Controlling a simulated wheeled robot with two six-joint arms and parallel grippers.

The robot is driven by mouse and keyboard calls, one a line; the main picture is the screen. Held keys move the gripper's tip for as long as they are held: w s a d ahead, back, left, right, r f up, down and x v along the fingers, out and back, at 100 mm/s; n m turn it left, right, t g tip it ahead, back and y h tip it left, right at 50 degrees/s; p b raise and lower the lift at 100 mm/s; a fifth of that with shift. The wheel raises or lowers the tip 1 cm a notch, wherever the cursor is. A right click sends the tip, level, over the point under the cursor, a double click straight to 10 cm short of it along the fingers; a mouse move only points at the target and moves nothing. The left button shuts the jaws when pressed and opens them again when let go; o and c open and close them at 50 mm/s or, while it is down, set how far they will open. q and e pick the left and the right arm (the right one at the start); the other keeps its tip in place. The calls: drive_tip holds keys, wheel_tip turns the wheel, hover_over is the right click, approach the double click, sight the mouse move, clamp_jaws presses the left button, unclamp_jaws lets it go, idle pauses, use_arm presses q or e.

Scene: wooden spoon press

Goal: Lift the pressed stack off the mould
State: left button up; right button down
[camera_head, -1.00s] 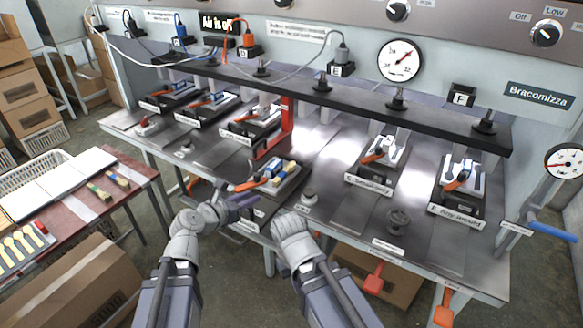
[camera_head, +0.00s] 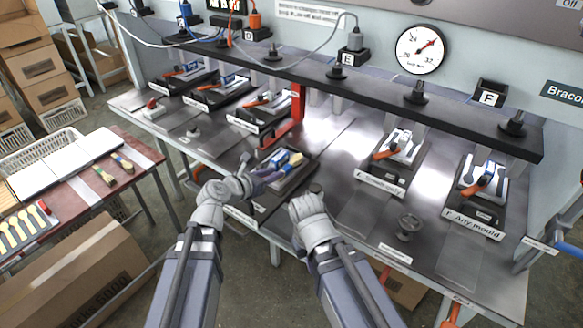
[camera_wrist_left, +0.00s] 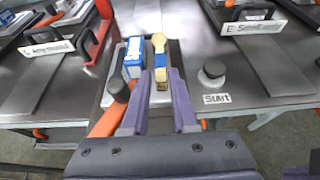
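The mould (camera_head: 296,181) is a dark tray in the middle of the bench; it also shows in the left wrist view (camera_wrist_left: 108,98). On it is a small tan wooden stack (camera_wrist_left: 160,62) with a rounded far end, beside a blue-and-white block (camera_wrist_left: 133,58). My left gripper (camera_head: 262,176) is at the mould's near side. In the left wrist view its two purple fingers (camera_wrist_left: 162,82) are apart, with the stack's near end in the gap between them. I cannot tell if they touch it. My right arm ends beside the mould; its fingers are hidden.
An orange handle (camera_wrist_left: 104,120) and a black knob (camera_wrist_left: 118,90) are close left of my left fingers. A Start button (camera_wrist_left: 212,74) stands to the right. A red post (camera_head: 297,103) rises behind the mould. Other presses (camera_head: 398,150) line the bench. A side table (camera_head: 80,180) is left.

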sight(285, 169)
use_arm(q)
drive_tip(key=shift+b+x, duration=0.95)
drive_tip(key=shift+x, duration=1.9)
drive_tip(key=shift+r, duration=0.2)
clamp_jaws()
